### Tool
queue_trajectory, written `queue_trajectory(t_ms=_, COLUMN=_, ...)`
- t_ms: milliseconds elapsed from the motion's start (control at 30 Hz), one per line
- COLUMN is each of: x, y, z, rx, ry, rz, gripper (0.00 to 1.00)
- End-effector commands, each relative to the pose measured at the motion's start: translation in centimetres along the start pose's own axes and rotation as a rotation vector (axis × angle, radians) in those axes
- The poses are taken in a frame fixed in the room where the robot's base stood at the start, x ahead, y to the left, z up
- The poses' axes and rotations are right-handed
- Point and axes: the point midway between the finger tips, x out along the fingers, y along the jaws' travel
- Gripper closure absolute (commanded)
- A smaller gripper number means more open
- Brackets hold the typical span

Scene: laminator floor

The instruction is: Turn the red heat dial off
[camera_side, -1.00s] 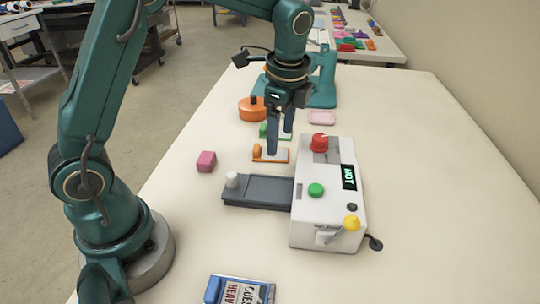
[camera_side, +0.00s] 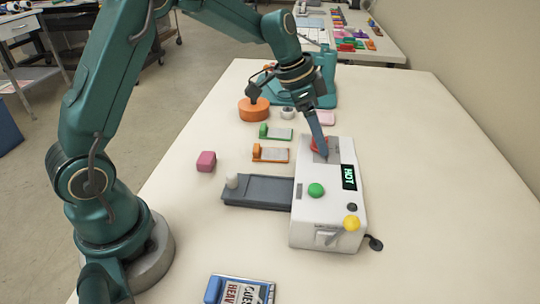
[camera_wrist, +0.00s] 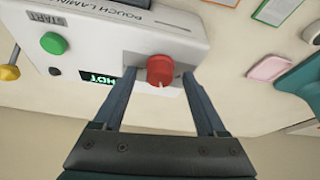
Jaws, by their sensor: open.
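The red heat dial (camera_wrist: 160,70) sits on top of the white laminator (camera_side: 328,215), next to a display (camera_side: 349,177) that reads HOT. In the side view my gripper (camera_side: 321,148) is right at the dial and hides most of it. In the wrist view my gripper (camera_wrist: 158,78) is open, with one finger on each side of the dial. A gap shows between the fingers and the dial there. A pale mark shows on the dial's edge.
The laminator also has a green button (camera_side: 316,190) and a yellow-knobbed lever (camera_side: 351,223). A grey tray (camera_side: 265,190) extends from its left side. Orange (camera_side: 271,153) and green (camera_side: 276,133) tagged cards, a pink block (camera_side: 206,161) and an orange round container (camera_side: 253,110) lie nearby.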

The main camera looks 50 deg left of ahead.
Motion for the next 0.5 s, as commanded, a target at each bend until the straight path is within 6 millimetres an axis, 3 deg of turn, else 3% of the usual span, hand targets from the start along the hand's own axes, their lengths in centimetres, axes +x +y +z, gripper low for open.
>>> queue_trajectory(t_ms=167, x=0.00, y=0.01, z=-0.01, rx=0.001, ry=0.000, rz=0.000, gripper=0.26)
queue_trajectory(t_ms=300, x=-0.02, y=0.01, z=-0.01, rx=0.001, ry=0.000, rz=0.000, gripper=0.79)
queue_trajectory(t_ms=367, x=-0.02, y=0.01, z=-0.02, rx=0.001, ry=0.000, rz=0.000, gripper=1.00)
queue_trajectory(t_ms=500, x=-0.04, y=0.00, z=-0.02, rx=-0.001, ry=0.000, rz=-0.001, gripper=1.00)
